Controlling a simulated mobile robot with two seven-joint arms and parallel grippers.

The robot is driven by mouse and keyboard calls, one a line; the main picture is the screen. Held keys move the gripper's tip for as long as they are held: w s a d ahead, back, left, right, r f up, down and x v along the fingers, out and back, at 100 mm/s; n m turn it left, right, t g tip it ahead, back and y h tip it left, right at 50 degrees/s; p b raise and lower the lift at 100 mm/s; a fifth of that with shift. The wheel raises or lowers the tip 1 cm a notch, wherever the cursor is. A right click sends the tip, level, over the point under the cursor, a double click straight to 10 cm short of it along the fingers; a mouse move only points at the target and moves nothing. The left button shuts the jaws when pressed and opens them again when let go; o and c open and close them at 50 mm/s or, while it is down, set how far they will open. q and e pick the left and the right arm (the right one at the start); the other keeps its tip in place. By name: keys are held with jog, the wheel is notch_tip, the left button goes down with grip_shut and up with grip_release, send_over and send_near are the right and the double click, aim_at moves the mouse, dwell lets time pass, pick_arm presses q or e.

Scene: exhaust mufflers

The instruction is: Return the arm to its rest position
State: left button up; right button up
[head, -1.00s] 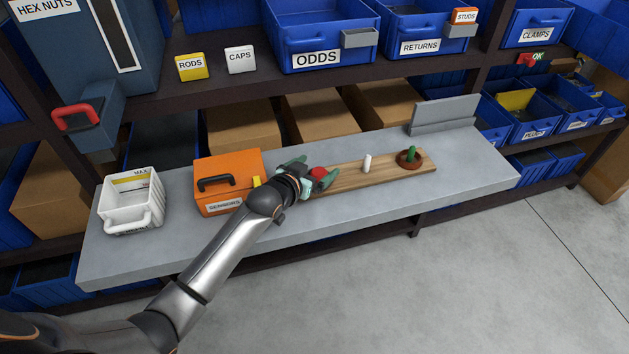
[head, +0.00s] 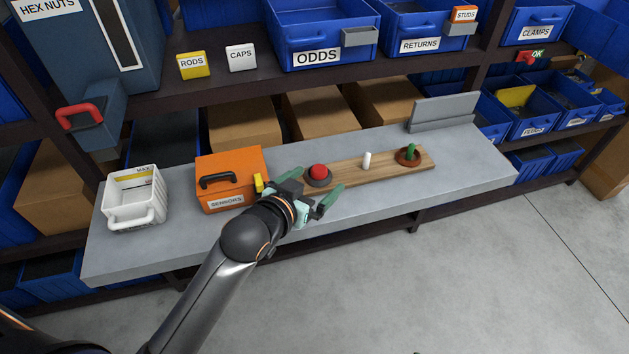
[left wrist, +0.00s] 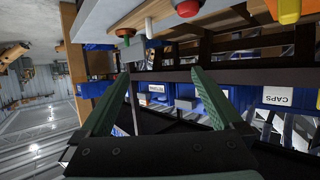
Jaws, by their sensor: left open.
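My left gripper (head: 322,194) is open and empty in the head view, just in front of the wooden board with the red button. Its two green fingers (left wrist: 165,95) are spread wide in the left wrist view, with nothing between them. The left arm comes in from the bottom left of the head view. The red button (head: 318,171) on its dark round base stands at the left end of the wooden board (head: 340,175) and also shows in the left wrist view (left wrist: 188,9). My right gripper is not in view.
On the grey bench (head: 440,165) stand an orange sensors case (head: 231,178), a white measuring bin (head: 133,196), a white peg (head: 366,160) and a green peg in a brown ring (head: 409,155). Shelves with blue bins rise behind. The floor in front is clear.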

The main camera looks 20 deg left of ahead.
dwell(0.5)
pick_arm(q)
jog(key=s+a+f+g, duration=0.2)
jog(key=s+f+g, duration=0.2)
jog(key=s+f, duration=1.5)
notch_tip(320, 180, down, 4)
jog(key=shift+s+a+f, duration=0.2)
jog(key=shift+s, duration=0.05)
